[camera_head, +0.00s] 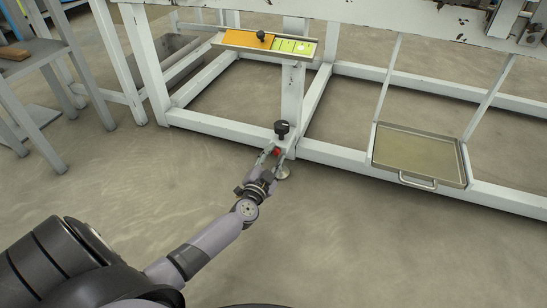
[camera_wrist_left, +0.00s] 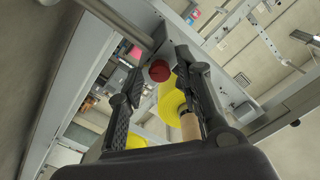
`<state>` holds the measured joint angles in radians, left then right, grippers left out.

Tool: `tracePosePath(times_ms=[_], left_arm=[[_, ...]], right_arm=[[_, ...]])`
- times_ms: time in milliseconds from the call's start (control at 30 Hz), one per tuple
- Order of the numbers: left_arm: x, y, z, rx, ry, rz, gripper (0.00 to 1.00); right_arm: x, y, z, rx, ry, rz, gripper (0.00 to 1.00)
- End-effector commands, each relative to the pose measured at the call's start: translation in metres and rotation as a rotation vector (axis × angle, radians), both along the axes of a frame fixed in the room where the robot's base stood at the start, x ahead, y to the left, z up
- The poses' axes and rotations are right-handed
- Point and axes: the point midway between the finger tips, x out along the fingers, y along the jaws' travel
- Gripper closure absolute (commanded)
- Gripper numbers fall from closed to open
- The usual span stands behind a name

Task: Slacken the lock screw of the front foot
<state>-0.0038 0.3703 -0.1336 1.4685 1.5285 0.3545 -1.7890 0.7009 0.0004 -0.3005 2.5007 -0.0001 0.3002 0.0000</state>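The front foot (camera_head: 283,173) is a small round metal foot under the white frame's front post. A black knob (camera_head: 282,128) stands upright above it. A small red knob (camera_head: 276,152), which looks like the lock screw, sits between the black knob and the foot. My left gripper (camera_head: 270,154) is at the red knob and partly covers the area. In the left wrist view the red knob (camera_wrist_left: 159,71) shows near the fingertips, between two spread fingers (camera_wrist_left: 157,75), with gaps beside it. I cannot tell whether a finger touches it. My right gripper is not in view.
The white machine frame (camera_head: 225,129) has low rails on both sides of the post. A metal tray (camera_head: 420,155) with a handle sits right. A shelf with an orange and green panel (camera_head: 248,40) is above. A grey bench (camera_head: 40,50) stands left. The front floor is clear.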

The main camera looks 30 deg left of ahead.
Motion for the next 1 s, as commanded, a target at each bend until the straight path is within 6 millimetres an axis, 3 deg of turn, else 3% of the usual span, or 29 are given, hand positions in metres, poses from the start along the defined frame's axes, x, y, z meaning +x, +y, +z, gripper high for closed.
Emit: tracePosePath(times_ms=[433,1000], left_arm=[[-0.0003,-0.0001,-0.0003,0.0,0.0,0.0,1.0],[-0.0003,-0.0002,0.0014,-0.08,-0.018,0.0,1.0]], right_arm=[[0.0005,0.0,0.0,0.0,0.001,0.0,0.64],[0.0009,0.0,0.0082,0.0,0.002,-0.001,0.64]])
